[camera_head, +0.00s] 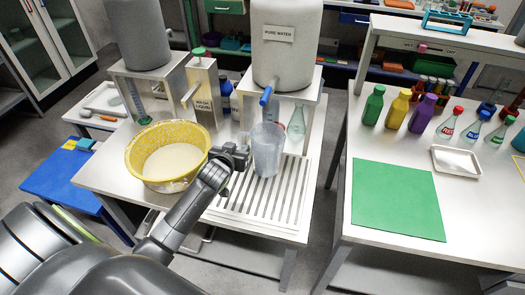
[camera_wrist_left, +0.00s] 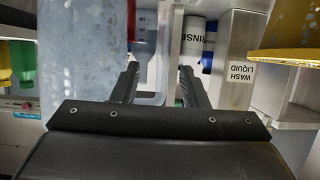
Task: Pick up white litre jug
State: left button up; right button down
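The white litre jug (camera_head: 266,152) is translucent and stands upright on the slatted drain board, below the blue tap. It fills the left side of the left wrist view (camera_wrist_left: 80,55). My left gripper (camera_head: 241,152) is at the jug's left side, at about mid height. In the left wrist view my two fingers (camera_wrist_left: 158,72) are apart, beside the jug. A pale loop, which looks like the jug's handle (camera_wrist_left: 150,98), shows between them. I cannot tell whether a finger touches it. My right gripper is not in view.
A yellow basin (camera_head: 135,158) of pale liquid stands just left of my gripper. The pure water tank (camera_head: 287,60) and its stand are behind the jug. A wash liquid box (camera_head: 203,95) and a clear flask (camera_head: 296,124) are close by. A green mat (camera_head: 396,200) lies on the right table.

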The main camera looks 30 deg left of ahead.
aim_at(240, 144)
pick_arm(q)
jog(key=shift+x, duration=2)
jog(key=shift+r, duration=0.15)
jog(key=shift+c, duration=0.3)
grip_shut()
jog(key=shift+w+r, duration=0.1)
